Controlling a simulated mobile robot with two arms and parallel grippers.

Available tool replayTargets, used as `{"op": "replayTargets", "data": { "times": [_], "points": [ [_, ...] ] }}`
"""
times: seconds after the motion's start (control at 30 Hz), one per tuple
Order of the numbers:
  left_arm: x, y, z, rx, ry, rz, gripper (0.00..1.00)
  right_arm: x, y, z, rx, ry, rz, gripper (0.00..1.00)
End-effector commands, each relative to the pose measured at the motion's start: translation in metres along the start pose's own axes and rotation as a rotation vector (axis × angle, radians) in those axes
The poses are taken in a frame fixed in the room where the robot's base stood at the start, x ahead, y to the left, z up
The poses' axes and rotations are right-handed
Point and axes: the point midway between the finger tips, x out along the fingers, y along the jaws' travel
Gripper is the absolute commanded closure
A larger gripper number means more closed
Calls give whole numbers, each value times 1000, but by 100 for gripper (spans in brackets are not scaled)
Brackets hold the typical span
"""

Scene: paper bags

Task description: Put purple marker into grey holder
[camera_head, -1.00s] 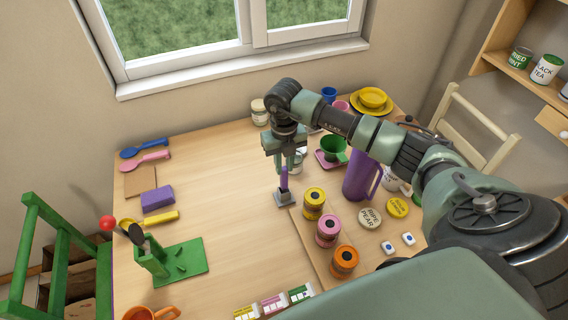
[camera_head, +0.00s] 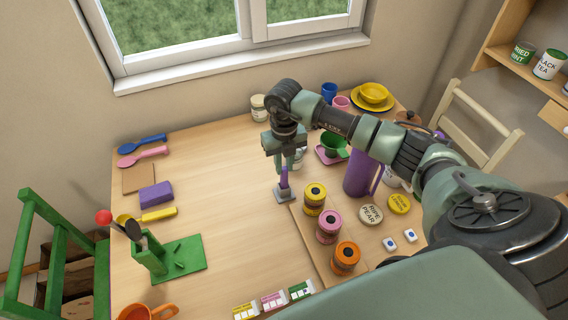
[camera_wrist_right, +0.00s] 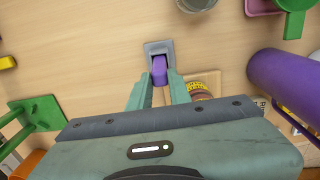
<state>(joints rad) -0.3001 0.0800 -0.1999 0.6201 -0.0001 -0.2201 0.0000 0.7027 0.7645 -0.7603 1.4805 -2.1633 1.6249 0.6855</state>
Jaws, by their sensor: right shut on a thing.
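The purple marker (camera_head: 284,176) stands roughly upright in the head view, with its lower end at the small grey holder (camera_head: 285,195). In the right wrist view the marker (camera_wrist_right: 159,70) sits between the fingers, and its end lies over the opening of the square grey holder (camera_wrist_right: 159,47). My right gripper (camera_head: 284,165) is shut on the marker, just above the holder. It also shows in the right wrist view (camera_wrist_right: 159,84). I cannot tell how deep the marker's tip is in the holder. My left gripper is not in view.
A purple pitcher (camera_head: 361,173) and green cup (camera_head: 334,145) stand right of the holder. Yellow, pink and orange cans (camera_head: 345,257) stand on a board in front. A green stand (camera_head: 172,259) and purple block (camera_head: 156,195) are at left. The table's left middle is clear.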

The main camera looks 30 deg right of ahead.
Motion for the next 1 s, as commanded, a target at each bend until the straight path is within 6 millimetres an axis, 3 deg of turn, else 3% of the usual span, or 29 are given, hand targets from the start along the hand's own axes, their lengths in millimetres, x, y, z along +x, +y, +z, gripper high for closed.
{"op": "replayTargets", "data": {
  "times": [0.5, 0.53, 0.6, 0.63, 1.0],
  "points": [
    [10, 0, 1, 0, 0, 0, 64, 13, 0, 0, 0, 1, 0, 100],
    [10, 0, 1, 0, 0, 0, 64, 12, 0, 0, 0, 0, 0, 78],
    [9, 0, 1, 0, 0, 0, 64, 12, 0, 0, 0, 0, 0, 59],
    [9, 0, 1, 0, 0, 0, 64, 12, 0, 0, 0, 0, 0, 56],
    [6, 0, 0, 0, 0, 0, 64, 9, 0, 0, 0, 0, 0, 56]
  ]
}}
